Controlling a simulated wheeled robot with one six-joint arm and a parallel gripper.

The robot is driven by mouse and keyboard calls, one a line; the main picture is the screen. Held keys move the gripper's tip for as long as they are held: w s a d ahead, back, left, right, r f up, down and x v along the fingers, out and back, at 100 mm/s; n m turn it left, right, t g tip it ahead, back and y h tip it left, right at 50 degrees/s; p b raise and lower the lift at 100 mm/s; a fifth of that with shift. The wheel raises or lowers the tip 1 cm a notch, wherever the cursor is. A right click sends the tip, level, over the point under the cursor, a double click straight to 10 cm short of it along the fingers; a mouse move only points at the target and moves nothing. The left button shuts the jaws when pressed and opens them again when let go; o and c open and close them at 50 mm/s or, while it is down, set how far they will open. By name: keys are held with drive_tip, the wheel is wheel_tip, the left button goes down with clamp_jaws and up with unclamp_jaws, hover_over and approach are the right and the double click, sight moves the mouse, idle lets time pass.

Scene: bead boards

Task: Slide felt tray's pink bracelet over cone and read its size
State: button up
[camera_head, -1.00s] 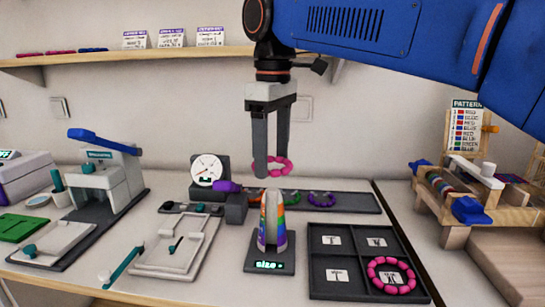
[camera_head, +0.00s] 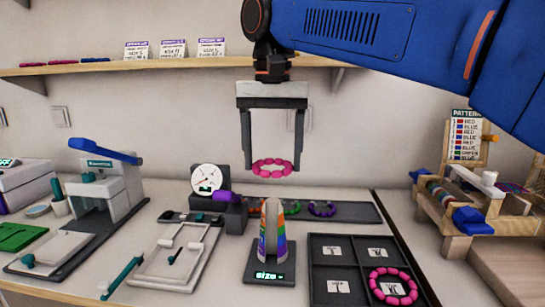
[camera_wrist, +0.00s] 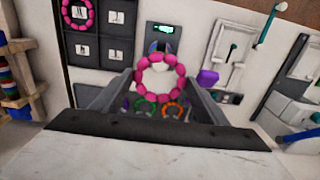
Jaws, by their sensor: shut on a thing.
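My gripper (camera_head: 272,165) is shut on a pink beaded bracelet (camera_head: 272,174), which hangs level between the two spread fingertips. The bracelet also shows in the wrist view (camera_wrist: 142,88) as an open ring. The rainbow-striped cone (camera_head: 267,240) stands upright below the bracelet in the head view, apart from it. The dark felt tray (camera_head: 352,212) behind holds orange, green and purple bracelets, partly hidden by the cone.
A four-compartment dark tray (camera_head: 352,270) with letter cards stands right of the cone; another pink bracelet (camera_head: 372,286) lies in its front right compartment. A dial scale (camera_head: 206,180) is behind left. A white board (camera_head: 160,265) lies left, a wooden loom (camera_head: 445,215) right.

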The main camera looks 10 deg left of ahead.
sight(272, 201)
drive_tip(key=shift+f, duration=5.5)
drive_tip(key=o, duration=1.5)
drive_tip(key=shift+c, duration=0.2)
drive_tip(key=shift+r, duration=0.15)
drive_tip(key=shift+r, duration=4.85)
